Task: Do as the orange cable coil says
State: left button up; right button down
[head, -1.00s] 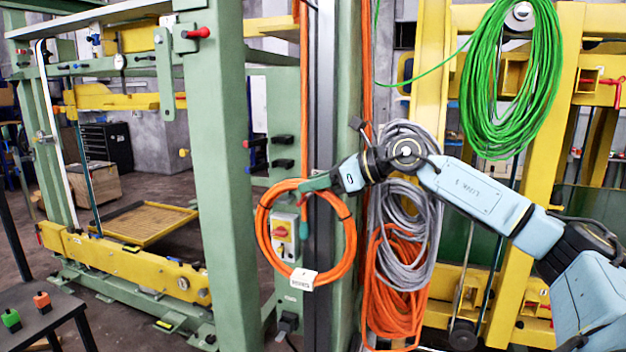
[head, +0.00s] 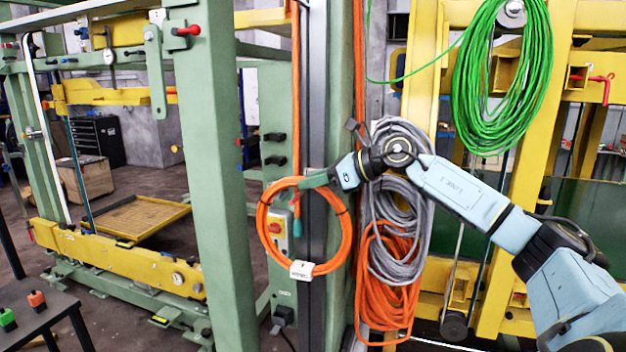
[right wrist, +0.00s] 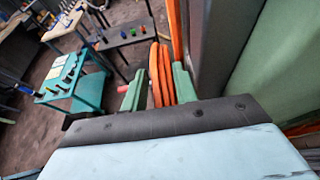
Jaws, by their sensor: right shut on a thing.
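The orange cable coil (head: 347,238) hangs in the air in front of the green post, with black ties and a white tag (head: 301,270) at its bottom. The writing on the tag is too small to read. My right gripper (head: 303,184) is shut on the top of the coil. In the right wrist view the orange strands (right wrist: 160,75) pass between the two green fingers (right wrist: 158,88). My left gripper is not in view.
Grey cable coils (head: 405,225) and another orange cable bundle (head: 388,300) hang just right of the post. A green coil (head: 500,90) hangs on the yellow frame. A dark table (head: 40,318) stands lower left.

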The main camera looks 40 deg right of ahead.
jog(key=shift+r, duration=0.2)
jog(key=c, duration=1.3)
grip_release()
jog(key=shift+o, duration=1.4)
jog(key=shift+s+a, duration=0.1)
jog(key=shift+s, duration=0.05)
